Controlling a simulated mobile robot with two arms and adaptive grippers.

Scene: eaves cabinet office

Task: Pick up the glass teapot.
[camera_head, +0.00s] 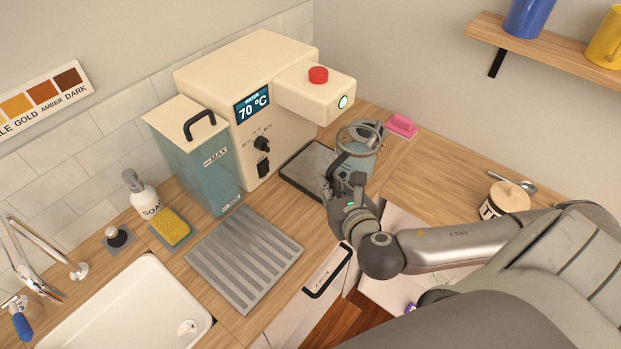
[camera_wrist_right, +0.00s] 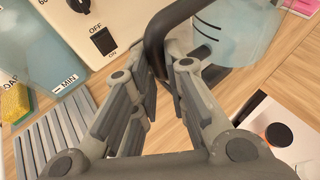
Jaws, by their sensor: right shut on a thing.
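I cannot tell whether the teapot's base touches the counter. My left gripper is not in view.
The water dispenser (camera_head: 235,85) with its blue tank stands behind left. The dark tray (camera_head: 300,180), ribbed drain mat (camera_head: 245,258) and sink (camera_head: 140,310) are left. A pink item (camera_head: 402,125) is behind the teapot. A lidded jar (camera_head: 505,200) and spoon are right. A shelf (camera_head: 550,52) overhangs.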

